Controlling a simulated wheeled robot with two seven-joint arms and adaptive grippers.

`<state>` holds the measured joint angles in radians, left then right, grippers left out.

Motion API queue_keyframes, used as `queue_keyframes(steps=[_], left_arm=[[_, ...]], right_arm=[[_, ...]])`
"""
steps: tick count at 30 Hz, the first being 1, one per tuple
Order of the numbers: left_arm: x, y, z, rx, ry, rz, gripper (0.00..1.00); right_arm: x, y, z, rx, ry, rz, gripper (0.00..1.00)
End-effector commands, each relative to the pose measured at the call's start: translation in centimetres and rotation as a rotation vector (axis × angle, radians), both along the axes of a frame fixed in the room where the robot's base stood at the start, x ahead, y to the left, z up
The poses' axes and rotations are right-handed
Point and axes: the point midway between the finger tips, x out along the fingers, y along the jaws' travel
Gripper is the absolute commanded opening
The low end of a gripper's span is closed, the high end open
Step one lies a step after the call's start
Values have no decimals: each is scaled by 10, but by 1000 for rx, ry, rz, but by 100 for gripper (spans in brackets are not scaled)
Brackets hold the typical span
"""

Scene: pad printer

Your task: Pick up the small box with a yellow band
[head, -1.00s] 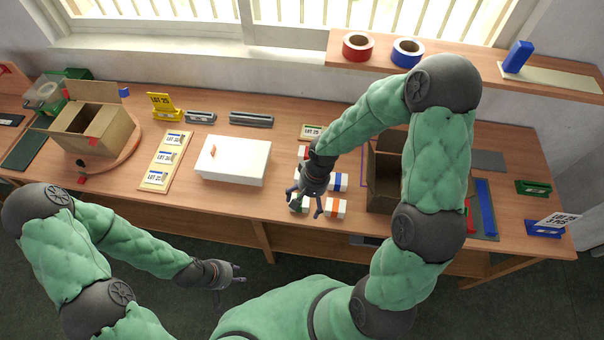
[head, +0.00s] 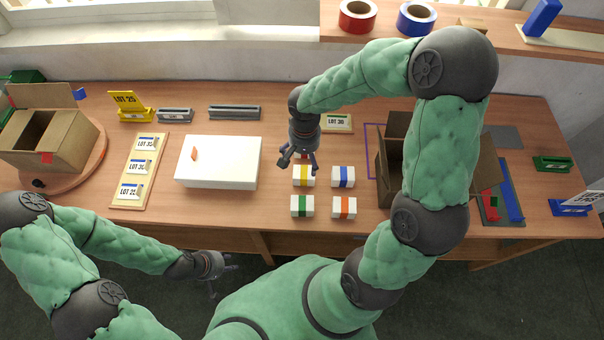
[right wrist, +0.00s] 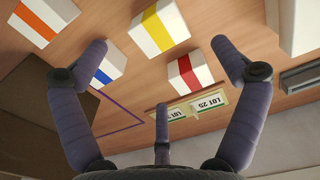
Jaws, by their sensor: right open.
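The small white box with a yellow band (head: 304,178) stands on the table, in the left column of several small banded boxes. It also shows in the right wrist view (right wrist: 160,29), at the top middle. My right gripper (head: 299,163) is open and empty, above and just behind the yellow-banded box. In the right wrist view its fingers are spread wide (right wrist: 160,55), with the red-banded box (right wrist: 190,73) between them and the yellow-banded box beyond. The gripper partly hides the red-banded box in the head view. My left gripper (head: 215,270) is open and empty, in front of the table.
A blue-banded box (head: 343,177) is right of the yellow-banded one; green-banded (head: 302,207) and orange-banded (head: 344,208) boxes are in front. An open carton (head: 389,160) stands to the right, a white box (head: 218,162) to the left. A lot-card holder (head: 337,123) lies behind.

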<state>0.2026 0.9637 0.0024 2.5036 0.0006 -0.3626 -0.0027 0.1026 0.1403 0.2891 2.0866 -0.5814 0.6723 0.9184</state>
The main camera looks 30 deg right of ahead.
Motion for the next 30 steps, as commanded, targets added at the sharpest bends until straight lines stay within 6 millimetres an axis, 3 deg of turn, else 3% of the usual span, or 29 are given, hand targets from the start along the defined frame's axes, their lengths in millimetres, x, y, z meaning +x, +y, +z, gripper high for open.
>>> queue_keyframes(steps=[7, 16, 24, 30], left_arm=[[0, 0, -11, 0, 0, 0, 36], [0, 0, -18, 0, 0, 0, 36], [0, 0, -31, 0, 0, 0, 36], [0, 0, -31, 0, 0, 0, 36]], right_arm=[[-1, 0, -39, 1, 5, 3, 96], [1, 0, -60, 1, 4, 2, 96], [3, -1, -97, 2, 3, 1, 96], [3, -2, -100, 1, 1, 2, 96]])
